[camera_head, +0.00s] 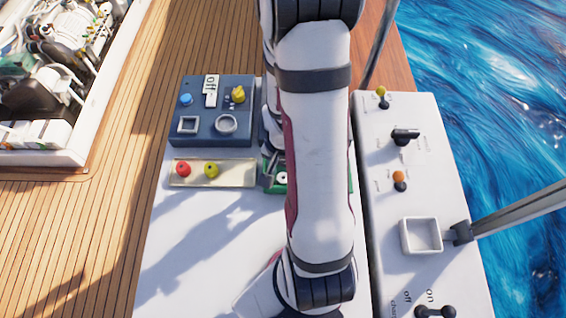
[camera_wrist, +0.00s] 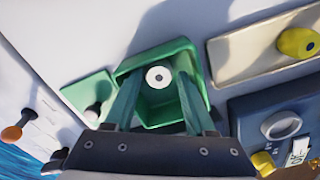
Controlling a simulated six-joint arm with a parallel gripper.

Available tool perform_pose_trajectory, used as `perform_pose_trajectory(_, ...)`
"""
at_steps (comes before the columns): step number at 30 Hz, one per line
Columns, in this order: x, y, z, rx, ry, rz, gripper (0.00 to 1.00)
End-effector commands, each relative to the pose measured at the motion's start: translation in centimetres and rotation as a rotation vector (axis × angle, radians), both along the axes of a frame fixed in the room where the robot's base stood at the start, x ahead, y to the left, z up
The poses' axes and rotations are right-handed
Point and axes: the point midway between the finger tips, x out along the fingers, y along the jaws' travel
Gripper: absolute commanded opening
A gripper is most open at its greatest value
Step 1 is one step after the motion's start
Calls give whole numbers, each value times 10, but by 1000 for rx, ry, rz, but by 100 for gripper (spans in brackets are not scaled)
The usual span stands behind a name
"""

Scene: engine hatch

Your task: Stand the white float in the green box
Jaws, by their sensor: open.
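The white float (camera_wrist: 158,77) shows as a white disc with a dark centre inside the green box (camera_wrist: 163,52) in the wrist view. It looks upright, seen nearly end-on; its lower part is hidden. My gripper (camera_wrist: 157,84) is open, with one finger on each side of the float and the fingers reaching over the box. I see gaps between the float and both fingers. In the head view, a small part of the white float (camera_head: 282,178) shows in the green box (camera_head: 269,186), beside my arm, which hides the rest.
A cream tray (camera_head: 236,174) with a red and a yellow float lies left of the box. A blue panel (camera_head: 211,133) with knobs stands behind them. A white console (camera_head: 385,226) with switches is at right. A green plate with a dark knob (camera_wrist: 97,110) adjoins the box.

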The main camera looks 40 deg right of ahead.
Motion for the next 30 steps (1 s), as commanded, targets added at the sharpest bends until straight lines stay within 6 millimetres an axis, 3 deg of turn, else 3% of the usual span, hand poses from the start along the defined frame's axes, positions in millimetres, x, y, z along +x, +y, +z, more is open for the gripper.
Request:
perform_pose_trajectory(12, 1, -1, 95, -4, -5, 0, 55)
perform_pose_trajectory(20, 0, 2, 111, 0, -1, 5, 55)
perform_pose_trajectory(22, 1, 23, 124, 7, -9, 89, 55)
perform_pose_trajectory(24, -5, 69, 150, 34, -24, 276, 55)
perform_pose_trajectory(27, -34, 131, 177, 92, -37, 550, 55)
perform_pose_trajectory(30, -63, 164, 190, 140, -44, 728, 55)
